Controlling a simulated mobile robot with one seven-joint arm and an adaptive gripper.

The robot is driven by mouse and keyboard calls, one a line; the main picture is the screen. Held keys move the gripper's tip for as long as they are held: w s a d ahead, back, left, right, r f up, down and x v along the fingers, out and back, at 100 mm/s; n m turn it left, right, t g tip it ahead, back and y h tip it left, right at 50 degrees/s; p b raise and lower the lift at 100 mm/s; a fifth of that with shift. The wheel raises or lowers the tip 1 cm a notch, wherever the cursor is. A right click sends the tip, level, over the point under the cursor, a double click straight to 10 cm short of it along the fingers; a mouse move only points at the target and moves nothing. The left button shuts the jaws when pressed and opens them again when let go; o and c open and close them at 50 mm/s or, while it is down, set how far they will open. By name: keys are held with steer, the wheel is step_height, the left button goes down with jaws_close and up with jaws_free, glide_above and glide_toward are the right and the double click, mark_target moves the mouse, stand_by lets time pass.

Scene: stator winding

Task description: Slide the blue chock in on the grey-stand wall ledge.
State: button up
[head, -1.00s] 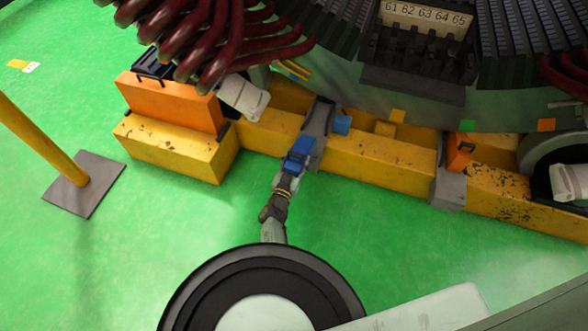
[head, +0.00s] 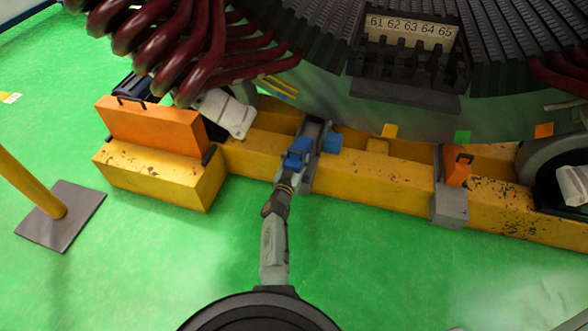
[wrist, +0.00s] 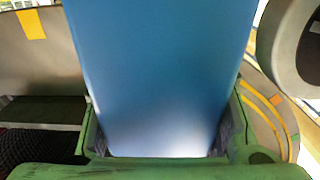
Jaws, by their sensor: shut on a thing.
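The blue chock (head: 298,154) is in my gripper (head: 288,172), at the near end of the left grey stand (head: 312,140) on the yellow beam. In the wrist view the chock (wrist: 160,70) fills the middle, between the two fingers (wrist: 162,150), which are shut on it. In the head view the chock overlaps the stand's near part, and the gripper is on its near side. Whether the chock touches the ledge cannot be told; the ledge is partly hidden by the chock.
A blue square (head: 332,143) is right of the stand. A second grey stand (head: 449,203) with an orange chock (head: 458,170) is further right. An orange case (head: 152,126) sits on a yellow block at left. The stator (head: 405,82) overhangs behind. Green floor in front is clear.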

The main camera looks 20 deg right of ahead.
mark_target(303, 141)
steer(key=b+x, duration=0.1)
steer(key=x, duration=0.1)
steer(key=b+x, duration=0.1)
steer(key=b, duration=0.1)
steer(key=f+b+x, duration=0.1)
steer(key=b+x, duration=0.1)
steer(key=shift+w+d, duration=0.2)
steer(key=shift+w, duration=0.15)
steer(key=shift+w+d+b, duration=0.45)
steer(key=shift+w+b, duration=0.15)
steer(key=shift+b, duration=0.05)
steer(key=shift+r, duration=0.1)
steer(key=shift+a, duration=0.2)
steer(key=shift+f, duration=0.35)
